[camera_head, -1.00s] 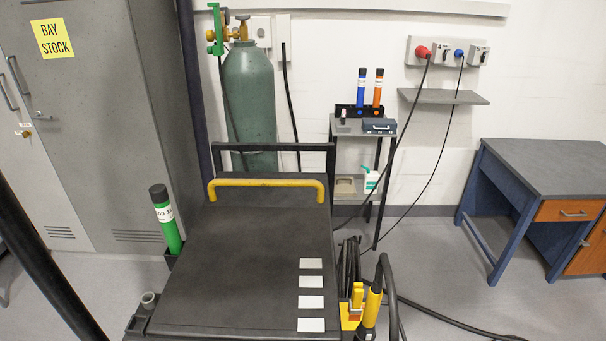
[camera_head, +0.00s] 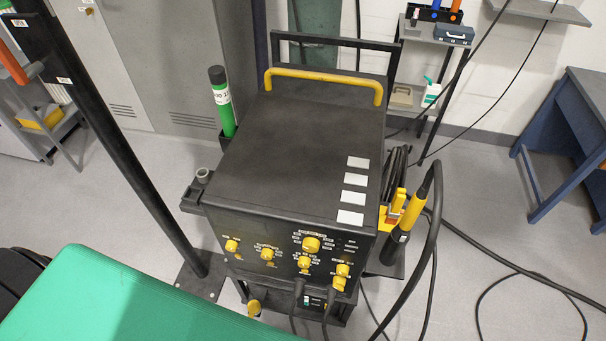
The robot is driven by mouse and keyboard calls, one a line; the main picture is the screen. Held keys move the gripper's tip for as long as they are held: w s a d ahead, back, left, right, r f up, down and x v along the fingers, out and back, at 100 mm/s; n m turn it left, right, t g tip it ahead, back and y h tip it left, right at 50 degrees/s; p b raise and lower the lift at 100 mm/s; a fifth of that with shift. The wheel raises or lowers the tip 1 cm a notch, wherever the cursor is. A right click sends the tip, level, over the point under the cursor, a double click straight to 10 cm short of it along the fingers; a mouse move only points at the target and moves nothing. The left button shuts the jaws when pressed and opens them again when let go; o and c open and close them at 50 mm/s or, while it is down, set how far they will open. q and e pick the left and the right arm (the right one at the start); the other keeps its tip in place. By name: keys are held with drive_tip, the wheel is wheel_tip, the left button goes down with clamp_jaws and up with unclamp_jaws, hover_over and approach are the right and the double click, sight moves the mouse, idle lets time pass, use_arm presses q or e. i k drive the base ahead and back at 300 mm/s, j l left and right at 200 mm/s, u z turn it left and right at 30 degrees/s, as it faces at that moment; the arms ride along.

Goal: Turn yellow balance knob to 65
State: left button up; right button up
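A dark box-shaped machine (camera_head: 290,150) with a yellow top handle (camera_head: 323,74) stands in the middle of the head view. Its front panel (camera_head: 285,238) faces me and carries several yellow knobs. The largest knob (camera_head: 311,244) is at the upper middle of the panel. Smaller ones are at the left (camera_head: 231,245), left of centre (camera_head: 267,254), below the large one (camera_head: 304,262) and at the right (camera_head: 342,270). The labels and scale marks are too small to read, so I cannot tell which is the balance knob or its setting. Neither gripper is in view.
A green padded surface (camera_head: 140,300) fills the lower left. A black post (camera_head: 130,150) stands left of the machine. A yellow-and-black torch (camera_head: 412,222) and looping cables are at its right. A blue-legged desk (camera_head: 575,140) stands far right.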

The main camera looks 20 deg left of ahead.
sight(267, 254)
drive_tip(key=j+u, duration=0.15)
drive_tip(key=u, duration=0.2)
drive_tip(key=k+j+u, duration=0.1)
drive_tip(key=u, duration=0.25)
drive_tip(key=j, duration=0.1)
